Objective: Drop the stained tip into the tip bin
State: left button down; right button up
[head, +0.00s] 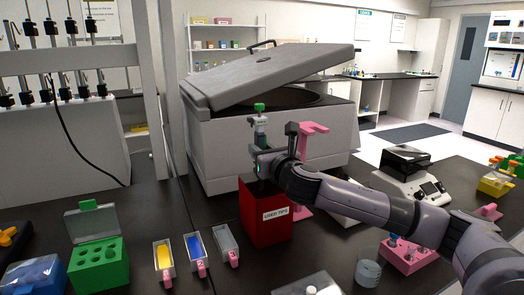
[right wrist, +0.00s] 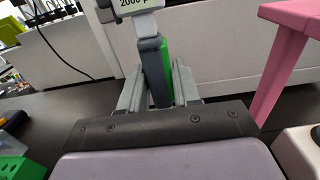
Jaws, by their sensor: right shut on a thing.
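My right gripper (head: 266,160) is shut on an upright pipette (head: 260,128) with a green top, above the tip bin. In the right wrist view, my right gripper (right wrist: 160,88) has its fingers on both sides of the grey and green pipette body (right wrist: 152,60). A label starting with "2000" shows at the top of that view. The tip bin (head: 256,232) is a red box labelled "USED TIPS" on the black bench. The pipette's lower end and the stained tip cannot be made out; the hand and the bin's rim hide that area. My left gripper is not in view.
A large grey centrifuge (head: 215,150) with its lid raised stands behind the bin. A pink stand (head: 313,135) rises close to the gripper. A green tube rack (head: 100,265) and small trays with yellow and blue contents stand left of the bin.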

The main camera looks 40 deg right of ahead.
jog(key=shift+r, duration=0.1)
jog(key=shift+f, duration=0.4)
jog(key=b+v, duration=0.1)
jog(key=v, duration=0.4)
jog(key=shift+s+f, duration=0.1)
jog(key=shift+f, duration=0.05)
